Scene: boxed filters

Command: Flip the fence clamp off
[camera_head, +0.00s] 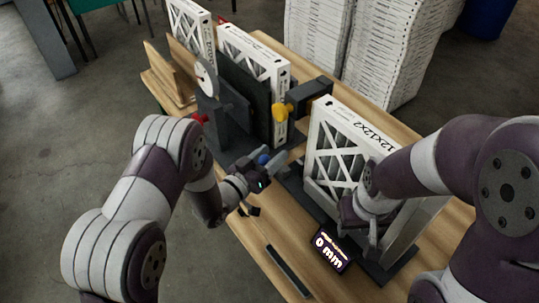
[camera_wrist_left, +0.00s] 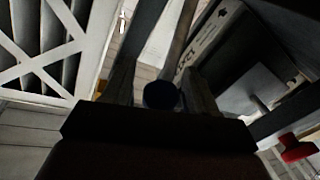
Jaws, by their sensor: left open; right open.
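A small blue knob (camera_head: 262,160), which looks like the fence clamp's handle end, sits low near the table's front edge. My left gripper (camera_head: 262,164) is open at the blue knob. In the left wrist view the knob (camera_wrist_left: 161,95) shows dark between the open fingers (camera_wrist_left: 160,82); I cannot tell whether they touch it. The clamp's lever and base are mostly hidden by the gripper. My right gripper (camera_head: 370,218) is open beside the front filter box marked 12x12x2 (camera_head: 327,158), partly hidden by its own arm.
A dark fixture with a yellow knob (camera_head: 280,111), a red knob (camera_head: 200,118) and a round dial (camera_head: 205,78) stands behind. More filter boxes (camera_head: 255,52) are at the back. A display reading 0 mm (camera_head: 328,249) is at the front. Bare wood table (camera_head: 350,288) lies along the front.

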